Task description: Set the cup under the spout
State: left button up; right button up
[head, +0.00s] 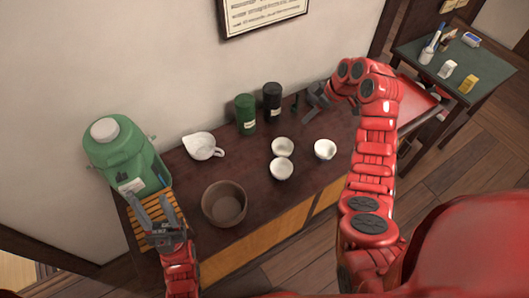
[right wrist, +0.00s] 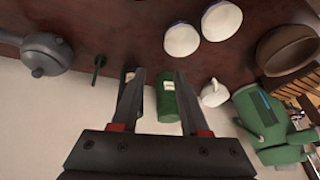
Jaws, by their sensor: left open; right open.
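Three white cups stand on the dark counter in the head view: one at the back (head: 282,146), one in front of it (head: 282,169) and one to the right (head: 325,149). The green dispenser (head: 112,155) stands at the counter's left end, by a slatted wooden tray (head: 145,229); its spout is not clearly visible. My left gripper (head: 154,199) is open and empty, over the tray in front of the dispenser. My right gripper (head: 311,106) is open near the wall, behind the cups. In the right wrist view its jaws (right wrist: 160,75) are apart and empty, with cups (right wrist: 182,40) beyond.
A white pitcher (head: 200,146), a brown bowl (head: 224,204), a green canister (head: 245,115) and a black canister (head: 272,103) stand on the counter. A grey teapot (right wrist: 46,55) shows in the right wrist view. A red tray (head: 418,98) is at the right.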

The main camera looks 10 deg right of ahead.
jog(key=s, duration=0.1)
jog(key=b, duration=0.8)
send_near(285, 143)
jog(key=shift+w+a+f+n, duration=0.1)
jog(key=shift+w+f+n, duration=0.1)
jog(key=shift+f, duration=0.25)
jog(key=shift+w+a+f+n, duration=0.1)
jog(key=shift+w+f+n, duration=0.1)
jog(key=shift+f, duration=0.25)
jog(key=shift+a+f, duration=0.1)
jog(key=shift+f, duration=0.15)
jog(key=shift+w+a+f, duration=0.1)
jog(key=shift+a+f, duration=0.1)
jog(key=shift+f, duration=0.05)
jog(key=p+x, duration=0.1)
jog(key=x, duration=0.2)
jog(key=shift+a+f+p, duration=0.25)
jog(key=shift+p, duration=0.05)
jog(key=shift+w+a+f, duration=0.1)
jog(key=shift+w+f, duration=0.05)
jog(key=shift+f, duration=0.3)
grip_shut()
